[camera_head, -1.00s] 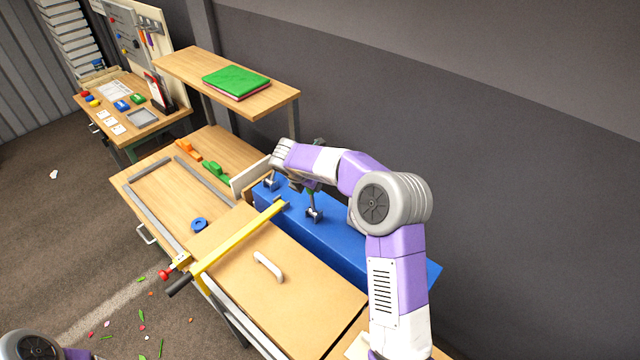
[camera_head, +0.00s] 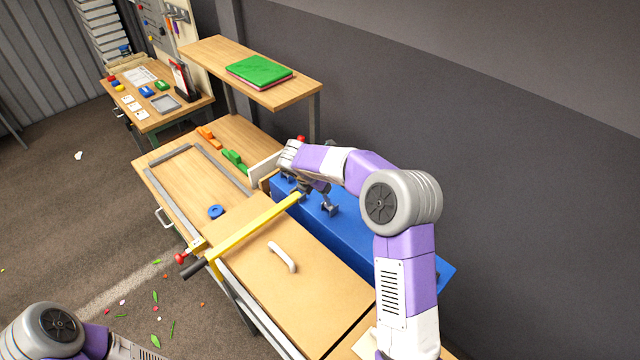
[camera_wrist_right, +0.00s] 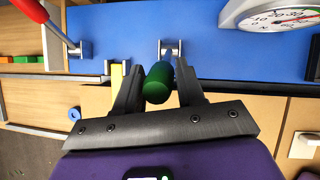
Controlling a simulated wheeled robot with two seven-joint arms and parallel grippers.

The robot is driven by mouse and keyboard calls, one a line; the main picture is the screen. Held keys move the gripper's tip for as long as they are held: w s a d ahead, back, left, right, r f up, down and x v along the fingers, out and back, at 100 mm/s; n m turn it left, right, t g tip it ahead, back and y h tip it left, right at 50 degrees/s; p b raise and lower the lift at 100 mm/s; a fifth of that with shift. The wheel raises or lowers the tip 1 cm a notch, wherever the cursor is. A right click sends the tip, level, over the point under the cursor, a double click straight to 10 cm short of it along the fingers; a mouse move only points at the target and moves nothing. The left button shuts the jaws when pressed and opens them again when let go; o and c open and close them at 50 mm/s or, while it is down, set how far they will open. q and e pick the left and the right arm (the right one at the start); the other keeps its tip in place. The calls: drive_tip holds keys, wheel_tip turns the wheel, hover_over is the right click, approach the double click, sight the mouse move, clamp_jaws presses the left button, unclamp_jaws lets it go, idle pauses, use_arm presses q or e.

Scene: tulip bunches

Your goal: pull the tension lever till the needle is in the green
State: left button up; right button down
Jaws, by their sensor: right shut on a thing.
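In the right wrist view my right gripper (camera_wrist_right: 160,67) is shut on a green cylindrical lever handle (camera_wrist_right: 157,83), held between its two dark fingers. A metal bracket (camera_wrist_right: 168,50) stands on the blue beam (camera_wrist_right: 120,45) just beyond the handle. A second lever with a red handle (camera_wrist_right: 32,10) is at the top left, apart from my gripper. In the head view my right gripper (camera_head: 312,187) is over the blue beam (camera_head: 345,235), its grip largely hidden by the wrist. My left gripper is out of view.
A yellow bar (camera_head: 250,228) crosses the bench left of my right gripper. A wooden lid with a white handle (camera_head: 282,257) lies in front. A raised shelf (camera_head: 215,68) carries a green folder (camera_head: 258,70). A blue ring (camera_head: 216,211) lies on the bench.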

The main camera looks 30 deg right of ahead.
drive_tip(key=c, duration=0.7)
unclamp_jaws()
drive_tip(key=shift+a+f, duration=0.2)
drive_tip(key=shift+f, duration=0.05)
drive_tip(key=shift+c, duration=0.2)
drive_tip(key=shift+d, duration=0.1)
drive_tip(key=shift+r, duration=0.15)
drive_tip(key=shift+s+r, duration=0.1)
drive_tip(key=shift+r, duration=0.1)
drive_tip(key=v, duration=0.7)
drive_tip(key=shift+f, duration=0.15)
drive_tip(key=x, duration=0.7)
drive_tip(key=shift+d, duration=0.3)
drive_tip(key=shift+w+d, duration=0.35)
